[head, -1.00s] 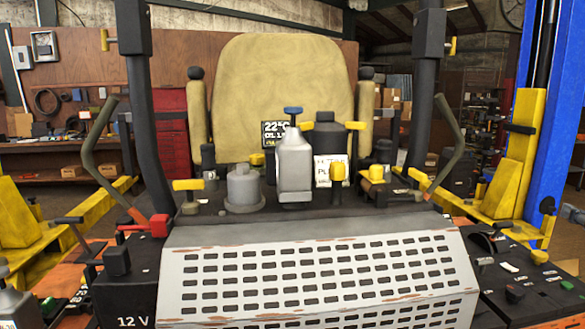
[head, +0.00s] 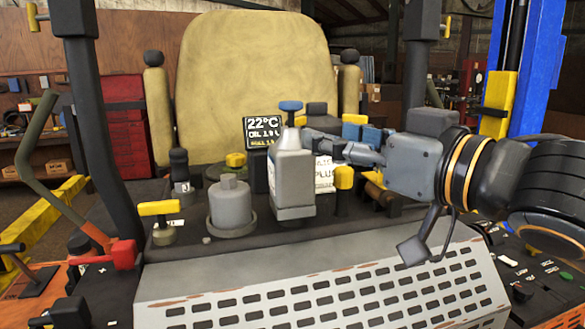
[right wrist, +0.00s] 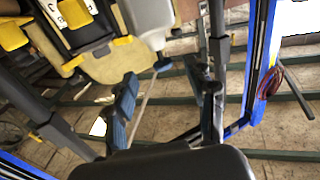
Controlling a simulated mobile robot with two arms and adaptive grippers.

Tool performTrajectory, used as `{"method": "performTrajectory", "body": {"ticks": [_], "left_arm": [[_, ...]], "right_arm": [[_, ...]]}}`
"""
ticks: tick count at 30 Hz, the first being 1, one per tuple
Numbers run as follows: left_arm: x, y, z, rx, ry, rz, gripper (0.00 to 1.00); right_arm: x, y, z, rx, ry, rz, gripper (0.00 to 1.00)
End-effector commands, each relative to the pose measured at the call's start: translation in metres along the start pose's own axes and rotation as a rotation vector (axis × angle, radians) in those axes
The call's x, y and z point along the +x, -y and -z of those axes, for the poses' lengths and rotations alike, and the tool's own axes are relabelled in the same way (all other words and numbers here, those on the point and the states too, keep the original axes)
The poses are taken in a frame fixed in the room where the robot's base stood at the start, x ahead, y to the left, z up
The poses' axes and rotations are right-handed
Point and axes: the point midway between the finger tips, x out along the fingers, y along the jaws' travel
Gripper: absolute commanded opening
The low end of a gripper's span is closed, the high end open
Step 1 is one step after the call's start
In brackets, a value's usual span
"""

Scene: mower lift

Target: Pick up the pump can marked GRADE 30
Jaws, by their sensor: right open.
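A grey pump can (head: 292,182) with a blue pump top stands upright on the dark deck in front of the seat. No grade marking is readable on the side facing me. My right gripper (head: 335,143) comes in from the right, its fingers just right of the can's upper part and apparently not holding it. In the right wrist view the gripper (right wrist: 165,92) is open and empty, and part of a pale can with a blue tip (right wrist: 150,18) shows beyond the fingers. A dark can with a white label (head: 324,176) is mostly hidden behind. My left gripper is out of view.
A grey domed cap (head: 231,206) stands left of the can, with a yellow-handled valve (head: 160,209) farther left. A yellow knob (head: 344,178) is close on the right. A small display (head: 263,134) and the tan seat (head: 243,80) are behind. The slotted cover (head: 330,280) slopes in front.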

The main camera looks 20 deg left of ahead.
Motion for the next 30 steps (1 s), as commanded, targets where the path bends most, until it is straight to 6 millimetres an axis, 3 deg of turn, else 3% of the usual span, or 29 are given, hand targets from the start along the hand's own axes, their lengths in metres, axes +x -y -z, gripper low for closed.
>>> {"method": "performTrajectory", "body": {"ticks": [2, 5, 13, 19, 29, 30], "left_arm": [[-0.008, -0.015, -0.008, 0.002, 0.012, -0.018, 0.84], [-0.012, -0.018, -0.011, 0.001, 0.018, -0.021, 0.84], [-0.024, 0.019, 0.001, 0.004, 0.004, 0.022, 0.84], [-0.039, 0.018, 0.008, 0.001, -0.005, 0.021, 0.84], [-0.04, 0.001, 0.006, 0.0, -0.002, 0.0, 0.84], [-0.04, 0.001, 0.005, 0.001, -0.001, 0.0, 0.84]], "right_arm": [[0.016, 0.001, 0.002, 0.001, 0.003, 0.002, 0.55], [0.03, 0.001, 0.001, 0.001, 0.002, 0.002, 0.55], [0.052, -0.001, 0.0, 0.001, 0.003, 0.0, 0.55], [0.081, -0.004, -0.003, 0.001, 0.002, 0.0, 0.55], [0.09, -0.004, -0.006, 0.0, 0.0, -0.001, 0.55], [0.09, -0.004, -0.006, 0.0, 0.0, -0.001, 0.51]]}}
